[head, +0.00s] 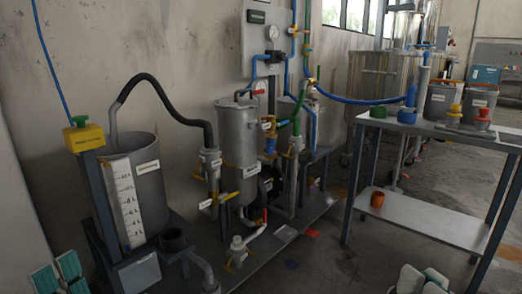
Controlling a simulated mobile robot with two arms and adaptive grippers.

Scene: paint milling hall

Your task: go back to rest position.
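My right gripper (424,281) shows at the bottom edge, right of centre, in the head view. Its two pale finger pads stand apart with a dark gap between them, and I see nothing held. Neither gripper appears to touch anything.
A filter vessel (238,150) and pipes stand mid-left. A metal table (440,128) with pots is at right, above a lower shelf (425,220). Floor (345,270) is open between.

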